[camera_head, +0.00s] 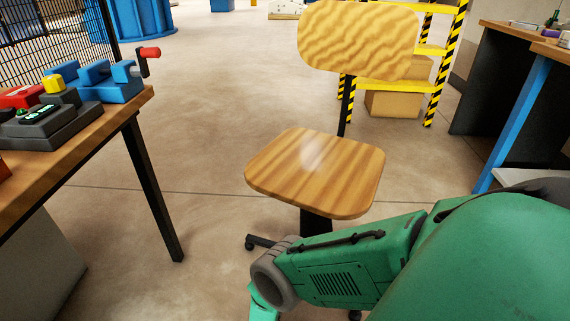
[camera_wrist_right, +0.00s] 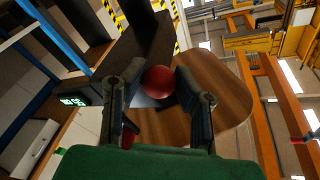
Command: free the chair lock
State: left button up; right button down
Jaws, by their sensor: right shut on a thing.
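The chair has a striped wooden seat (camera_head: 315,172) and a wooden backrest (camera_head: 357,38) on a black post. In the right wrist view its brown seat (camera_wrist_right: 222,95) shows beyond the fingers at a tilt. A round red knob (camera_wrist_right: 158,82), seemingly the chair's lock, lies by the seat with dark metal behind it. My right gripper (camera_wrist_right: 157,88) has a finger on each side of the knob and is shut on it. In the head view my green right arm reaches in front of the chair base; its gripper is hidden. My left gripper is in neither view.
A workbench (camera_head: 75,165) at left carries a blue vise (camera_head: 105,82) with a red handle and a black device with a green display. A yellow-black striped rack (camera_head: 432,75) with boxes stands behind the chair. A blue-legged bench (camera_head: 515,125) stands at right. Floor left of the chair is clear.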

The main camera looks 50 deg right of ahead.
jog(key=shift+w+d+r, duration=0.1)
jog(key=shift+w+d, duration=0.05)
jog(key=shift+d, duration=0.2)
jog(key=c, duration=1.2)
grip_release()
jog(key=v, duration=1.2)
